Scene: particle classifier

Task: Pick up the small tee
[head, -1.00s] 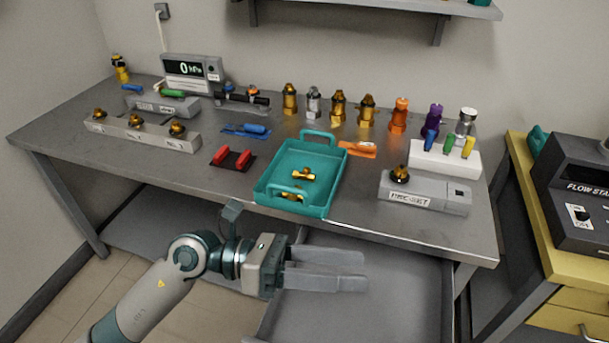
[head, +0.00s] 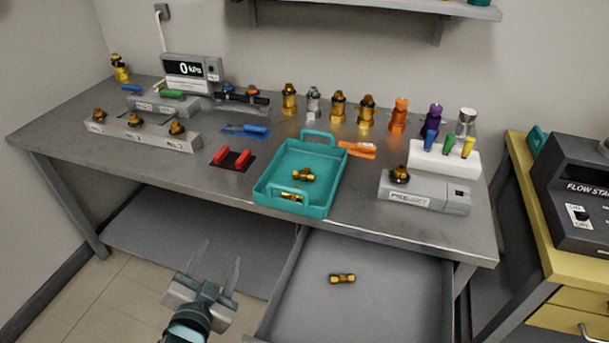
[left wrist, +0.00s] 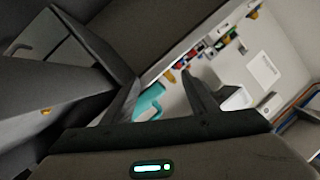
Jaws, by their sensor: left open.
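A small brass fitting (head: 342,278) lies on the floor of the open drawer in the head view; a small brass spot (left wrist: 46,111) at the left of the left wrist view may be the same piece. Two more brass fittings lie in the teal tray (head: 262,196): one in the middle (head: 304,175) and one by the near handle (head: 291,197). I cannot tell for sure which is the small tee. My left gripper (head: 221,258) is open and empty, left of the drawer and in front of the table. My right gripper is not in view.
The open drawer (head: 380,310) sticks out below the table (head: 120,165). A grey block (head: 425,193) stands at the table's front right. A red holder (head: 232,159) lies left of the tray. Several fittings stand along the back. A yellow cabinet (head: 545,250) is at the right.

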